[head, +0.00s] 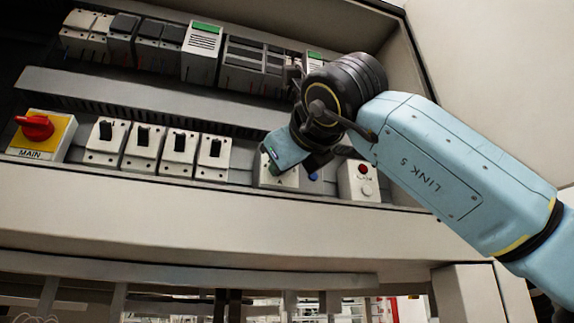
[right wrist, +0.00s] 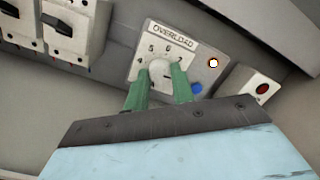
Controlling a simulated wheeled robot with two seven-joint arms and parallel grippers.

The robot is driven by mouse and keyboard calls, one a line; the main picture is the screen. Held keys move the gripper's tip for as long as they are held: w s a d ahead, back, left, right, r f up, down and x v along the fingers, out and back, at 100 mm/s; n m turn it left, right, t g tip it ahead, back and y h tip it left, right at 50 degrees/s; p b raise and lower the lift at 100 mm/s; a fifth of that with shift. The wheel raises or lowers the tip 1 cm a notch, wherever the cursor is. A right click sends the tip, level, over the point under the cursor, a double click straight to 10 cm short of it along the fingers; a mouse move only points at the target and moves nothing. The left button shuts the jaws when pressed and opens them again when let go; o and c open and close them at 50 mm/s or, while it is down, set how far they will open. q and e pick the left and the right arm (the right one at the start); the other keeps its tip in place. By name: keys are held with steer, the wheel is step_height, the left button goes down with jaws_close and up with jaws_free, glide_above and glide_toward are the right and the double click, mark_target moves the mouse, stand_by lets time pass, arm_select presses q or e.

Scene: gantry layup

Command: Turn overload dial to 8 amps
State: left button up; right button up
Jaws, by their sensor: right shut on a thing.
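The overload unit (right wrist: 146,45) is a pale plate labelled OVERLOAD with a round, light dial (right wrist: 160,70) and printed numbers around it. The figures 4, 5, 6 and 7 seem readable; the rest are hidden or too small. My right gripper (right wrist: 160,84) has its two green fingers on either side of the dial knob, shut on it. I cannot tell which number the dial points to. In the head view my right gripper (head: 287,152) covers most of the overload unit (head: 277,180). My left gripper is in neither view.
A blue button (right wrist: 196,88) and a lit lamp (right wrist: 213,62) sit close right of the dial. The alarm box (head: 359,182) is further right. Several switches (head: 178,152) and the red MAIN switch (head: 36,127) are to the left. Breakers (head: 200,52) line the row above.

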steer(key=shift+m, duration=0.4)
steer(key=o, duration=1)
steer(key=shift+s+d+b, duration=0.15)
steer(key=shift+s+b, duration=0.2)
steer(key=b+v, duration=0.3)
steer(key=v, duration=0.9)
steer(key=shift+s+f+b, duration=0.1)
steer(key=shift+s+b, duration=0.2)
